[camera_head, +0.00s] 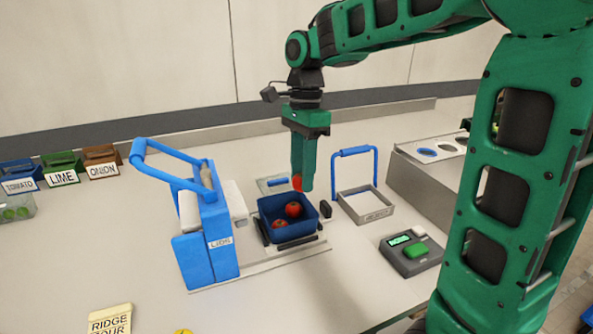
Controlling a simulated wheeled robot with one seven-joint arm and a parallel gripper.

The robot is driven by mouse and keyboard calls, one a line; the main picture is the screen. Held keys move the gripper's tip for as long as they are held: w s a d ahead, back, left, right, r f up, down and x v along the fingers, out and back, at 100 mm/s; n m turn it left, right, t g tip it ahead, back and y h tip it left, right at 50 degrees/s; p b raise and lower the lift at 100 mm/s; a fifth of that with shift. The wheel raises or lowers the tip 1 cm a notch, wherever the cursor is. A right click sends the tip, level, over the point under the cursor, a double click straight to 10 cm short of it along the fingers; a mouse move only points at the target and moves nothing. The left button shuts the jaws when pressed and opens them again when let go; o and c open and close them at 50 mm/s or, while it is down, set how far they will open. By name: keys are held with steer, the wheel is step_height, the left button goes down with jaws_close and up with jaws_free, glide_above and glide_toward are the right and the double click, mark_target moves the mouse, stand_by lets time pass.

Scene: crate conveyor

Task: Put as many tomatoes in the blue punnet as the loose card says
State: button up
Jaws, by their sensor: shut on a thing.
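My gripper (304,180) points down over the blue punnet (268,230) and is shut on a red tomato (297,183), held above the punnet. The gripper's fingers partly hide this tomato. Two red tomatoes show inside the punnet, one farther back (293,209) and one nearer the front (279,224). The punnet's walls may hide more. The punnet sits on a dark-edged holder beside the blue lid device. A loose cream card (110,322) lies at the bottom left. It appears to read "RIDGE FOUR" and its lower edge is near the frame's edge.
A blue device (206,258) marked "LIDS", with a raised handle, stands left of the punnet. A grey tray (366,212) with a blue handle is to the right. A grey button box (410,252) stands front right. Crates labelled TOMATO (19,185), LIME (62,179) and ONION (103,171) stand far left.

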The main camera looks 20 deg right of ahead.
steer(key=shift+f, duration=3)
steer(key=shift+s, duration=0.1)
steer(key=o, duration=1.1)
steer(key=shift+r, duration=0.2)
steer(key=shift+r, duration=3.4)
